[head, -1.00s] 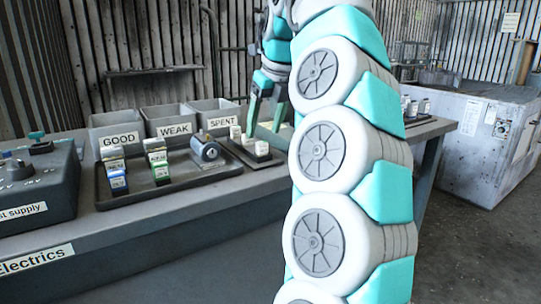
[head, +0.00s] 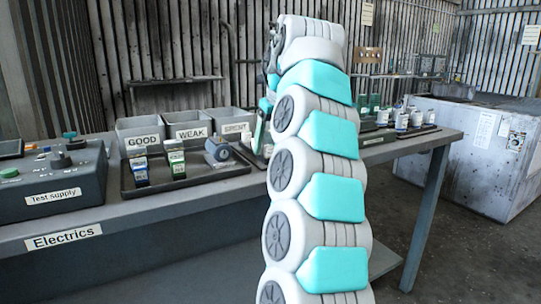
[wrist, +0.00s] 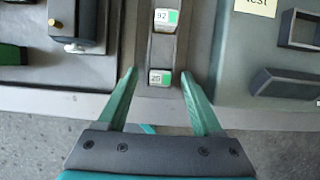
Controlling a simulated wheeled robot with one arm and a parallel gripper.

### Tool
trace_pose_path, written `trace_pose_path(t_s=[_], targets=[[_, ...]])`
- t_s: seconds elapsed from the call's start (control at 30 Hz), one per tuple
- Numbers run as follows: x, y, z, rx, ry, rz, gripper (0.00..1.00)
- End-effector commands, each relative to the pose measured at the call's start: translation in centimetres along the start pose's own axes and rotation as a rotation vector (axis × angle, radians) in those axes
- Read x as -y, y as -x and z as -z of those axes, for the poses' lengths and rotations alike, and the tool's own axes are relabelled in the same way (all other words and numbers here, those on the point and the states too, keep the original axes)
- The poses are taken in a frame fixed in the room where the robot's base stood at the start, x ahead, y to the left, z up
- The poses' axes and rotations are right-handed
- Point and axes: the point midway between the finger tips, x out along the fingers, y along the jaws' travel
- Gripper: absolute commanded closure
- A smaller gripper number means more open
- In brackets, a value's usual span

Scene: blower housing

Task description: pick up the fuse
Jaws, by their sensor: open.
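Two small white blocks with green ends, which look like fuses, sit in a narrow dark tray (wrist: 158,47) in the wrist view. The nearer fuse is marked 25 (wrist: 160,78); the farther fuse is marked 92 (wrist: 165,20). My gripper (wrist: 158,72) is open and empty, its green fingers on either side of the nearer fuse in the picture. I cannot tell its height above it. In the head view one green finger (head: 258,136) shows beside my arm, which hides these fuses there.
Bins marked GOOD (head: 140,127), WEAK (head: 188,122) and SPENT (head: 236,119) stand behind a dark tray (head: 190,186) with upright blocks and a cylinder. A test supply box (head: 60,185) is at left. In the wrist view, a grey slotted housing (wrist: 285,85) lies right.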

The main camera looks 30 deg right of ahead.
Motion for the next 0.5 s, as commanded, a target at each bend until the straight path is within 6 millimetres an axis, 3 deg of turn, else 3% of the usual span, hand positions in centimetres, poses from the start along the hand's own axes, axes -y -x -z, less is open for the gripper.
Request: trace_pose_path(t_s=[0.1,0.5], targets=[[0.01,0.02,0.01,0.000,0.000,0.000,0.34],[0.02,0.03,0.01,0.000,-0.001,0.001,0.79]])
